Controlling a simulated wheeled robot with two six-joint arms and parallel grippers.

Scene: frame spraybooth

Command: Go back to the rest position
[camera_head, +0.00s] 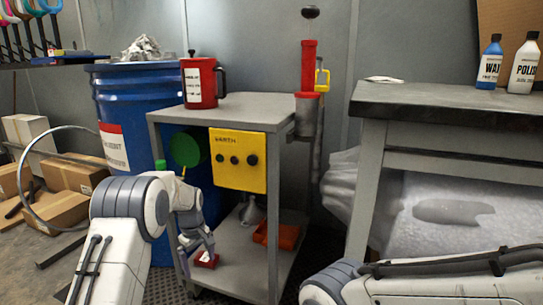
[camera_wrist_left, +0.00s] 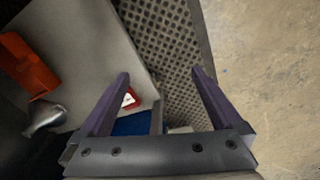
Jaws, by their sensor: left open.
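My left gripper (camera_head: 203,246) is low in front of the grey cart's lower shelf (camera_head: 232,264) in the head view.
A grey cart (camera_head: 228,111) carries a red mug-like canister (camera_head: 200,84); a yellow panel (camera_head: 237,161) hangs on its front. A blue barrel (camera_head: 136,92) stands at left. A workbench (camera_head: 450,100) with two bottles is at right. Cardboard boxes (camera_head: 62,210) lie at far left.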

